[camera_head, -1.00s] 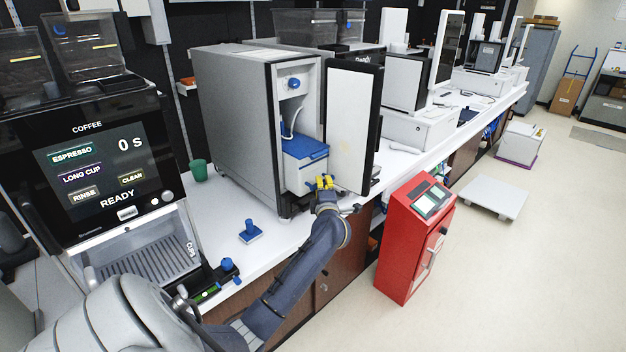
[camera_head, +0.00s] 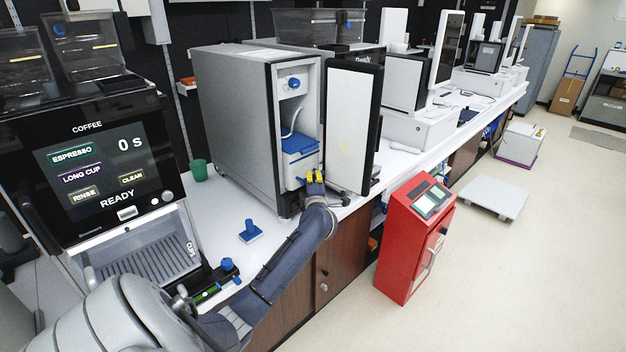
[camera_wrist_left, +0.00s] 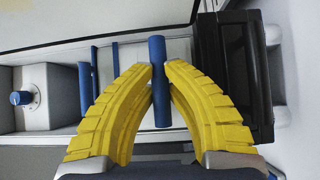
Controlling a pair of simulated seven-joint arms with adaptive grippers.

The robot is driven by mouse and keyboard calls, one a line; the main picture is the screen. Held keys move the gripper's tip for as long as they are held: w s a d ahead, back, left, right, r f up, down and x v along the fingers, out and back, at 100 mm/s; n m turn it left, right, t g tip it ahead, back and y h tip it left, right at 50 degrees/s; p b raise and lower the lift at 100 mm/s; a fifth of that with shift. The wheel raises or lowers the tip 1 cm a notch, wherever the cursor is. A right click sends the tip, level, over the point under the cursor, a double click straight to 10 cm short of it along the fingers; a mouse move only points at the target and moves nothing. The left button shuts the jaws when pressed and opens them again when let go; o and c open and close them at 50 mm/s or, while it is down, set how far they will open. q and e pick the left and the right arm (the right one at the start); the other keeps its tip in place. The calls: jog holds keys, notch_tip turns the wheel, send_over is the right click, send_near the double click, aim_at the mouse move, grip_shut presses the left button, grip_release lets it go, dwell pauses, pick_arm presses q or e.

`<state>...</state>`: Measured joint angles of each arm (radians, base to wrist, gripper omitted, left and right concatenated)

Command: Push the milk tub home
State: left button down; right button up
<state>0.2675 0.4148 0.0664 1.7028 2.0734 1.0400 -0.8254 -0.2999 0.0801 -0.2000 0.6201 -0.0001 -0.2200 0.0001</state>
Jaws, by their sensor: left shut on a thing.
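The milk tub (camera_head: 301,166) is a white box with a blue lid (camera_head: 299,145). It sits inside the open grey milk cooler (camera_head: 236,125), low in its bay. My left gripper (camera_head: 316,177) is at the tub's front, with yellow fingers closed. In the left wrist view its fingertips (camera_wrist_left: 159,78) pinch the tub's blue bar handle (camera_wrist_left: 158,105) from both sides. The back of the tub is hidden inside the cooler. My right gripper is in no view.
The cooler's white door (camera_head: 348,130) stands open just right of my gripper. A blue tamper-like item (camera_head: 250,232) and a green cup (camera_head: 198,170) stand on the white counter. A red cabinet (camera_head: 414,240) stands on the floor to the right.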

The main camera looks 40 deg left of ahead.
pick_arm(q)
jog(key=shift+a, duration=0.15)
jog(key=shift+w+a, duration=0.15)
jog(key=shift+a, duration=3.7)
jog(key=c, duration=1.4)
grip_release()
